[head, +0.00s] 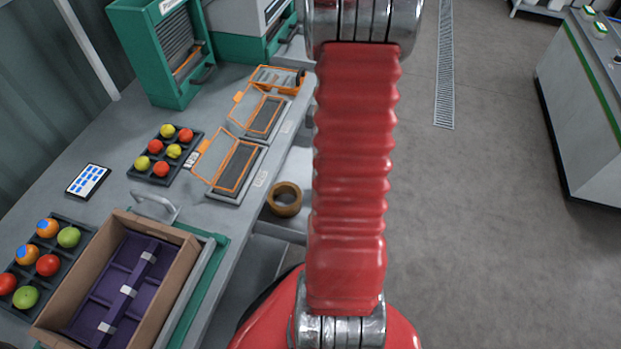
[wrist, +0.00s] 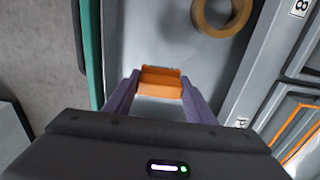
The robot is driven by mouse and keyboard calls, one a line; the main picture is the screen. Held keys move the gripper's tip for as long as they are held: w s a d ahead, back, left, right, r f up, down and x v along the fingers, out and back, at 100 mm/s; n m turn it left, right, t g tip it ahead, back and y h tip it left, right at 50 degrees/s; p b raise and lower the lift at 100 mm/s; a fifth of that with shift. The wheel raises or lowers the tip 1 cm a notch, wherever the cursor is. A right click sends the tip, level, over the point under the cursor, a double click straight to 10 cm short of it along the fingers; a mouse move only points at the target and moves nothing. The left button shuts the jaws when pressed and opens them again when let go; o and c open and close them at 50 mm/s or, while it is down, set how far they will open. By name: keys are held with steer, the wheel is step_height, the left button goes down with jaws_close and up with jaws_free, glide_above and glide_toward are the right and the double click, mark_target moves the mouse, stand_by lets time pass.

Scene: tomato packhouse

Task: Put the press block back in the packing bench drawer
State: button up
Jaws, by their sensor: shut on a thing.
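My gripper (wrist: 160,84) has two purple fingers and is shut on the orange press block (wrist: 160,76) in the wrist view. The block is over the pale grey inside of the open packing bench drawer (wrist: 150,35). I cannot tell whether the block touches the drawer floor. The drawer (head: 296,165) also shows in the head view beside the bench front, partly hidden by my red arm. My gripper and the block are hidden in the head view.
A brown tape roll (wrist: 222,14) lies in the drawer, apart from the block. The bench (head: 135,110) carries orange-framed plates, tomato trays (head: 190,150), a tablet (head: 88,180) and a cardboard box (head: 185,265) with a purple insert. The floor (head: 480,220) to the right is clear.

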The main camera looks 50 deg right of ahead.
steer(key=shift+f, duration=2.65)
steer(key=shift+f, duration=0.1)
steer(key=shift+f, duration=1.75)
steer(key=shift+f, duration=0.1)
steer(key=o, duration=0.9)
step_height(320, 180, up, 12)
steer(key=shift+r, duration=0.1)
